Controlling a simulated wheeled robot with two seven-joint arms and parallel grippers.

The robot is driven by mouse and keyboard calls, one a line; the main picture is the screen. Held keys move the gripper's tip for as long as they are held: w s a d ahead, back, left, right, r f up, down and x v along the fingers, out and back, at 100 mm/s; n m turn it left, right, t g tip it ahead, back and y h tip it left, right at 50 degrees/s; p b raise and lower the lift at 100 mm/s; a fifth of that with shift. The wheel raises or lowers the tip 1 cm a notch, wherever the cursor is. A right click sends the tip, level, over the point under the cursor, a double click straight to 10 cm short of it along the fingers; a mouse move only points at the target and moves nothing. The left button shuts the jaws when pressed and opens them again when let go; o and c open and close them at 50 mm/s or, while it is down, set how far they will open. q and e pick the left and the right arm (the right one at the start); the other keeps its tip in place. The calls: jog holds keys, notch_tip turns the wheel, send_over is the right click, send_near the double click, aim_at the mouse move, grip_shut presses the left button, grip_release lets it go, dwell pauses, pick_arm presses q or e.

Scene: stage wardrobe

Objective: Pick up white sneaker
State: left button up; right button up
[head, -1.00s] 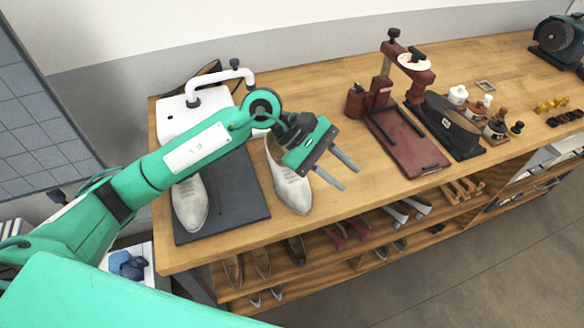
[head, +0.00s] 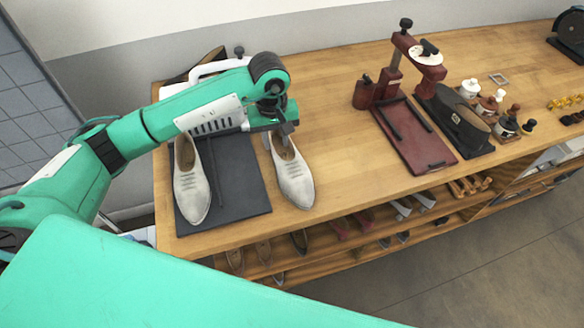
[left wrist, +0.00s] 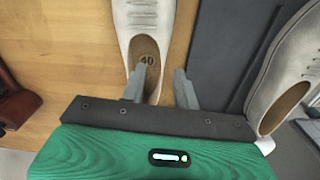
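Two off-white shoes lie side by side. One white sneaker (head: 295,182) rests on the bench just right of a dark mat, toe toward the front edge. The other white shoe (head: 192,192) lies on the mat (head: 237,180). My left gripper (head: 283,134) points down over the heel of the right-hand sneaker. In the left wrist view its fingers (left wrist: 160,88) are apart, one on each side of the heel opening of the sneaker (left wrist: 145,25), which shows "40" inside. I cannot tell whether they touch it. The mat shoe (left wrist: 288,72) is at right there. My right gripper is not in view.
A white-armed device (head: 222,66) stands behind the shoes, partly hidden by my arm. A dark red press (head: 412,140) and bottles (head: 490,105) stand to the right. Bare bench (head: 335,130) lies between sneaker and press. More shoes sit on shelves below.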

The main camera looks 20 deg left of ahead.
aim_at(274, 154)
pick_arm(q)
jog(key=shift+f, duration=0.5)
jog(key=shift+f+p, duration=0.25)
jog(key=shift+p, duration=0.1)
jog(key=f, duration=0.1)
jog(key=f+p, duration=0.2)
jog(key=f, duration=0.1)
jog(key=shift+s+a, duration=0.1)
jog(key=shift+a, duration=0.2)
jog(key=shift+f, duration=0.3)
jog(key=shift+c, duration=0.2)
grip_shut()
